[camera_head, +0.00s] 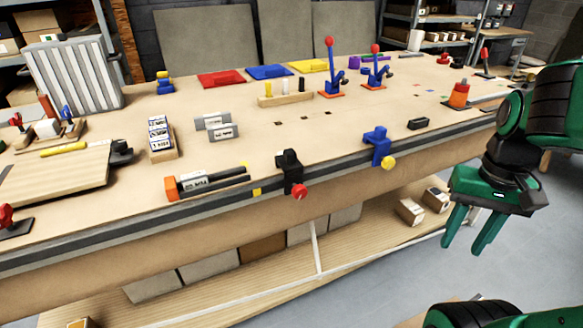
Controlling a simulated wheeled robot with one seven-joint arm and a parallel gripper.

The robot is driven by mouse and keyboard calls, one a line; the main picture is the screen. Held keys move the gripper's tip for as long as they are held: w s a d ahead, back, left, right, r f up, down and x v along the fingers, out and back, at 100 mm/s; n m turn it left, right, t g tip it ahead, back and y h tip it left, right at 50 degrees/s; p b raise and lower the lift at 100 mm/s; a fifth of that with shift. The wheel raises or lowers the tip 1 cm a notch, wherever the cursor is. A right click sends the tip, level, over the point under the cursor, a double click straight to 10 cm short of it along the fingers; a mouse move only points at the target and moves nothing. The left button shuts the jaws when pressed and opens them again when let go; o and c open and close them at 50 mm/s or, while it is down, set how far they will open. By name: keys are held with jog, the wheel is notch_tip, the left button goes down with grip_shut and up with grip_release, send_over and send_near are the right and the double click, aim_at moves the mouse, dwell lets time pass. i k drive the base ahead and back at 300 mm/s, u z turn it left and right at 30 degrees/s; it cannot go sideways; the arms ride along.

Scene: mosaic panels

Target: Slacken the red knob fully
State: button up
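The red knob (299,192) is on the front of a black clamp (289,170) at the workbench's front edge, near the middle of the view. It faces outward over the floor side. My gripper (463,250) is at the right, well apart from the knob, in front of the bench. Its two green fingers point down, are spread apart and have nothing between them. How tight the knob is cannot be told from here.
A blue clamp (377,146) with a yellow knob (388,163) sits right of the black clamp on the same edge. An orange-ended tool (186,186) lies just left. Upright red-topped levers (329,70) stand further back. Open space lies in front of the bench.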

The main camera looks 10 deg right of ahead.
aim_at(299, 191)
jog(key=u, duration=1.2)
jog(key=k, duration=0.75)
jog(key=z, duration=2.05)
jog(key=k, duration=0.15)
jog(key=u, duration=0.25)
